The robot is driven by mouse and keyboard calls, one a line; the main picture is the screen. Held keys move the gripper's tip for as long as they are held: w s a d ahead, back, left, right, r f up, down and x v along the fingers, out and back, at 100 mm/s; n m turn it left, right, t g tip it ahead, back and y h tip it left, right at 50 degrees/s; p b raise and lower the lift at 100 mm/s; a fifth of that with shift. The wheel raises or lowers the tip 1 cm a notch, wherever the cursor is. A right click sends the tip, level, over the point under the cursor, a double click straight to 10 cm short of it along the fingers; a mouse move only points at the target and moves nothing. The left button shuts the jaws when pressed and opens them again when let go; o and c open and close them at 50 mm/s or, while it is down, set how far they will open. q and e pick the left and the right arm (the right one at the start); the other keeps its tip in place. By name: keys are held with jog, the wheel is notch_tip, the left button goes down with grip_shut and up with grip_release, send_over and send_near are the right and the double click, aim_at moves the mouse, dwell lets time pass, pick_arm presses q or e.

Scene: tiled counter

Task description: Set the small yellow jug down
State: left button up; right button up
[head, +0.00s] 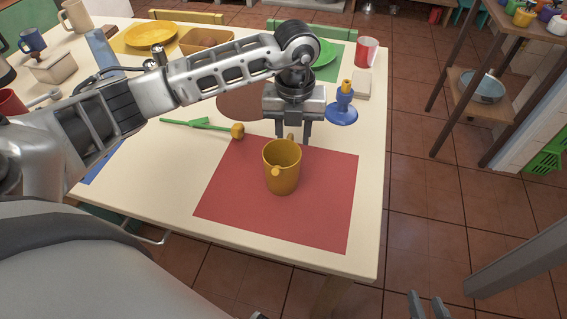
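The small yellow jug (281,176) stands upright on the red mat (325,205), its spout toward me and its handle toward the far side. My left gripper (293,140) points down just behind the jug. Its two fingers are spread, one on each side of the handle, with visible gaps. My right gripper (428,304) is partly in view at the bottom right edge, away from the table. Its two fingertips show apart, with nothing between them.
A green utensil with a yellow end (207,126) lies left of the mat. A blue candle holder (342,108), a red cup (366,52) and a green plate (324,53) are behind. The mat's front and right parts are clear. The table edge is close on the right.

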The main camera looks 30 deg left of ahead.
aim_at(290, 146)
pick_arm(q)
jog(key=f, duration=0.4)
jog(key=shift+a, duration=0.25)
grip_shut()
